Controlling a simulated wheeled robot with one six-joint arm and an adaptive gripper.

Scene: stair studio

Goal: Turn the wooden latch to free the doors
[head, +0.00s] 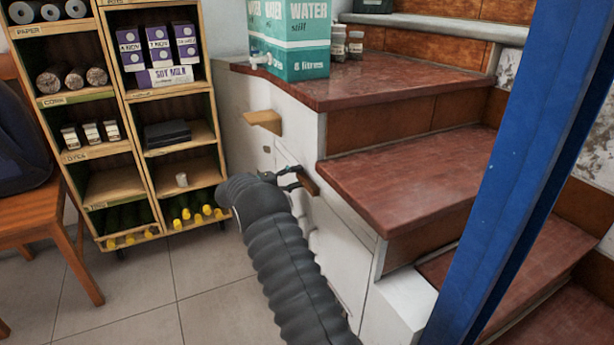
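The white doors (335,245) are set in the side of the staircase, below the red-brown steps. A small brown wooden piece (307,182), which looks like the latch, shows at the upper part of the doors, just right of my gripper. My gripper (297,179) reaches in front of the doors, with its two dark fingers apart and their tips close to this piece. I cannot tell whether they touch it. My thick black ribbed arm hides much of the lower doors and part of the gripper. The doors look closed.
A pale wooden block (264,121) sticks out of the white side wall above my gripper. A water box (290,40) and jars (355,45) stand on the upper step. A shelf rack (155,155) and wooden chair (65,235) are left. A blue post (515,150) stands right. Tiled floor is clear.

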